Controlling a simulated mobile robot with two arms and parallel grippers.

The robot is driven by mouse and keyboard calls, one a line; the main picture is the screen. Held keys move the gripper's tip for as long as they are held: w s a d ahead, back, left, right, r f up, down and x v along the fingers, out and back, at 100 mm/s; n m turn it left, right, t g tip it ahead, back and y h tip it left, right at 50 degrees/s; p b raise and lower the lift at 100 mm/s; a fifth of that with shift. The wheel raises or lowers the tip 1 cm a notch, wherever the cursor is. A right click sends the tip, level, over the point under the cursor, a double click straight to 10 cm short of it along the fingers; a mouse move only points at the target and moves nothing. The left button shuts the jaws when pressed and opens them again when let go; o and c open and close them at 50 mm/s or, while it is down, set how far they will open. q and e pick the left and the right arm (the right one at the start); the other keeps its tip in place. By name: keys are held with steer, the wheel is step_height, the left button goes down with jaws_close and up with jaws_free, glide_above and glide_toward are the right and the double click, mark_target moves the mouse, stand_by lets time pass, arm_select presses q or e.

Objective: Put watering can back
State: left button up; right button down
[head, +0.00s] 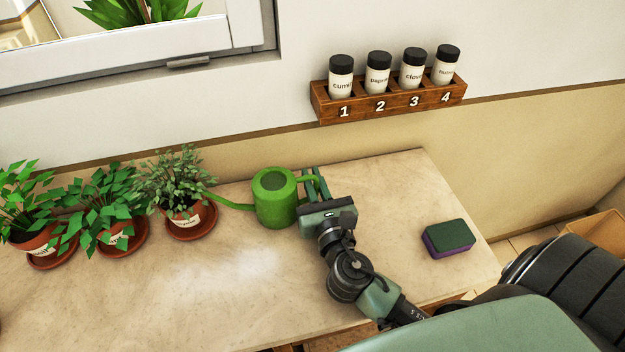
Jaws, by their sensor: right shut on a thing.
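The green watering can (274,203) is upright at the back of the counter (218,278), near the wall. Its spout points left toward the potted plants and its handle is on the right. My right gripper (314,182) is at the handle, shut on it, with its fingers reaching from the front. Whether the can's base touches the counter is hard to tell. My left gripper is not in view.
Several potted plants on saucers stand to the left; the nearest pot (186,219) is by the spout tip. A green and purple sponge (448,238) lies at right. A wooden spice rack (388,101) with jars hangs on the wall above. The front middle of the counter is clear.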

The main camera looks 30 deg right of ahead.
steer(key=c, duration=1.5)
jaws_free()
steer(key=shift+r, duration=0.15)
steer(key=b+v, duration=0.2)
steer(key=v, duration=0.8)
steer(key=shift+s+a+b, duration=0.1)
steer(key=shift+s+b, duration=0.2)
steer(key=shift+b, duration=0.05)
steer(key=shift+s+a, duration=0.15)
steer(key=shift+s, duration=0.55)
